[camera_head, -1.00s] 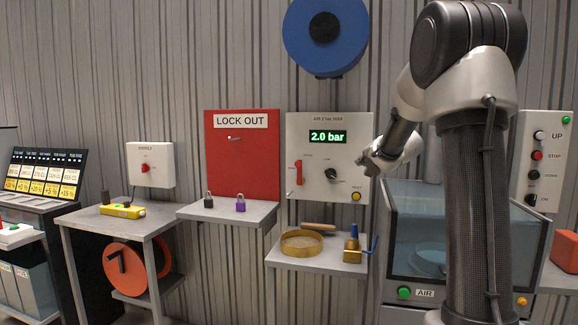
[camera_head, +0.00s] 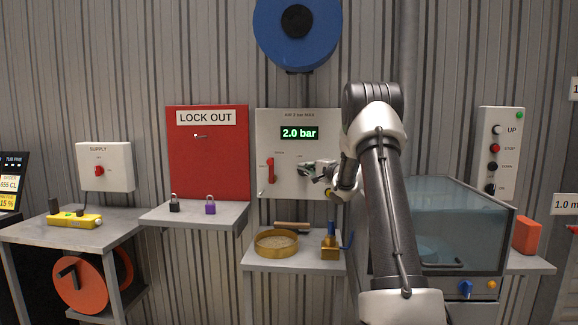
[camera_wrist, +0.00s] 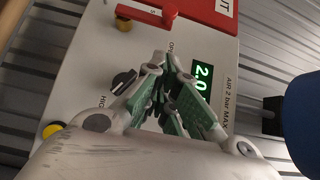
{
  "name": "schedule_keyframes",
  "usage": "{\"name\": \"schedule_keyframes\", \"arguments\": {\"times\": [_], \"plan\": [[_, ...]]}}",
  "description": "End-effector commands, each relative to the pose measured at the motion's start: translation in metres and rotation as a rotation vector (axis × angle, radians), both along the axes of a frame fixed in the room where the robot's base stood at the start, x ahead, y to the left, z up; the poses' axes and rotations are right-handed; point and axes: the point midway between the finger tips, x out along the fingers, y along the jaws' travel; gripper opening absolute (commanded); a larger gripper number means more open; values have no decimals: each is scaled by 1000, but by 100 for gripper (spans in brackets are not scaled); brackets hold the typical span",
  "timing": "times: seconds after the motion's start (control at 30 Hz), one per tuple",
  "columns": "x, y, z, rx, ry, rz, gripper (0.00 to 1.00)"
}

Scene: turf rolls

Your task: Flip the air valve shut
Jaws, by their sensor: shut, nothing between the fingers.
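The air valve is a red lever (camera_head: 271,170) on the left of the white air panel (camera_head: 265,124). It stands upright, with small labels near it that are hard to read. The panel's display (camera_head: 299,133) reads 2.0 bar. My gripper (camera_head: 304,170) is shut and empty, in front of the panel to the right of the lever and apart from it.
A shelf (camera_head: 290,264) below the panel holds a brass sieve (camera_head: 277,243) and a brass fitting with a blue handle (camera_head: 331,246). The red lock-out board (camera_head: 208,155) is left of the panel. A glass-sided tank (camera_head: 460,225) stands at the right.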

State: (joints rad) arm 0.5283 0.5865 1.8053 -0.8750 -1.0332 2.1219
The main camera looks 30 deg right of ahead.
Motion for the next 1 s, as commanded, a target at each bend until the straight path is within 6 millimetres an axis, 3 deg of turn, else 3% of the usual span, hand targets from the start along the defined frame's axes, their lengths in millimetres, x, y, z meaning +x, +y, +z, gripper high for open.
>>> {"name": "schedule_keyframes", "arguments": {"times": [0.17, 0.5, 0.7, 1.0], "plan": [[25, 6, -1, 0, -1, 2, 0], [96, 20, -1, -1, 0, 2, 0], [111, 43, 0, 0, 0, 1, 0], [117, 52, 0, -1, 1, 0, 0]]}}
